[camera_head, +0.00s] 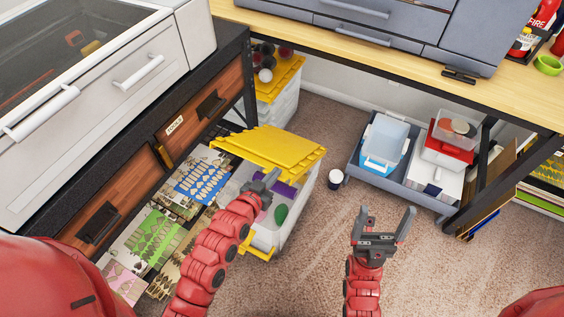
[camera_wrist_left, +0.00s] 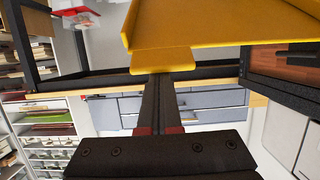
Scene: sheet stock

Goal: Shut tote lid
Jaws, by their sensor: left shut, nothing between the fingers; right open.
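The tote (camera_head: 291,224) is a clear bin on the carpet, with purple and green items visible inside. Its yellow lid (camera_head: 277,147) is raised along the far side, and the near part of the tote is uncovered. A yellow strip (camera_head: 258,254) shows low at the tote's near end. My left gripper (camera_head: 268,178) is shut and empty at the near edge of the raised lid. In the left wrist view the yellow lid (camera_wrist_left: 215,25) spans the top, and its tab overlaps my fingertips (camera_wrist_left: 160,78); contact is unclear. My right gripper (camera_head: 387,225) is open and empty, right of the tote.
A wooden drawer cabinet (camera_head: 110,205) stands close on the left. Another yellow-lidded bin (camera_head: 284,84) is behind the tote. A grey tray (camera_head: 400,188) with boxes lies under the workbench. Carpet is clear around the right gripper.

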